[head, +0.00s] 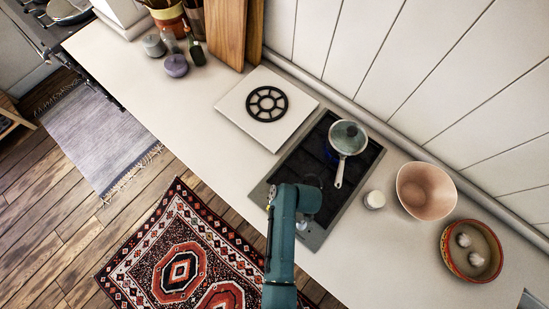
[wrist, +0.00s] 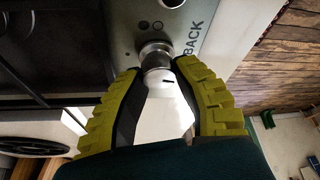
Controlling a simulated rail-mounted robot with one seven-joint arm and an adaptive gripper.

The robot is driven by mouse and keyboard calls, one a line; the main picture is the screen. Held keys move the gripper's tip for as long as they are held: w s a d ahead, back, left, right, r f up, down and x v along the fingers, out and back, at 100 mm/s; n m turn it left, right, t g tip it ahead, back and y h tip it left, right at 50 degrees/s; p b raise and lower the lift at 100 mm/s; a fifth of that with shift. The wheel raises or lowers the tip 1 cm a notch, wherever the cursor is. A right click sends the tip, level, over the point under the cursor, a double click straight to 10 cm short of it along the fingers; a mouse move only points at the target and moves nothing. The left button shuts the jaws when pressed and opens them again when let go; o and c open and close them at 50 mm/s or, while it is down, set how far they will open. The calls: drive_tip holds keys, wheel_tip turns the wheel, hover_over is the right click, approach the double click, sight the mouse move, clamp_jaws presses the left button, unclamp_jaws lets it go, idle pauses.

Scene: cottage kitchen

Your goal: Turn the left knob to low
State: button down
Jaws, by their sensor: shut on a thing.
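A silver round knob (wrist: 158,58) stands on the hob's metal control strip, in the middle of the wrist view. My gripper (wrist: 158,70) has one yellow-green finger on each side of it and is shut on it. A short dark mark shows on the knob's face, pointing to the right in that view. The word "BACK" is printed beside it. In the head view the hob (head: 288,177) is set in the counter, and my gripper (head: 304,222) is over its front edge.
A white jar (head: 375,199), a pink bowl (head: 426,190) and a patterned bowl (head: 452,262) stand to the right. A white board with a black trivet (head: 267,103) lies left of the hob.

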drive_tip(key=shift+s+f, duration=0.1)
drive_tip(key=shift+f, duration=0.05)
drive_tip(key=c, duration=0.7)
unclamp_jaws()
drive_tip(key=shift+c, duration=0.2)
drive_tip(key=shift+d+r, duration=0.1)
drive_tip(key=shift+r, duration=0.25)
drive_tip(key=v, duration=1.1)
drive_tip(key=shift+r, duration=0.15)
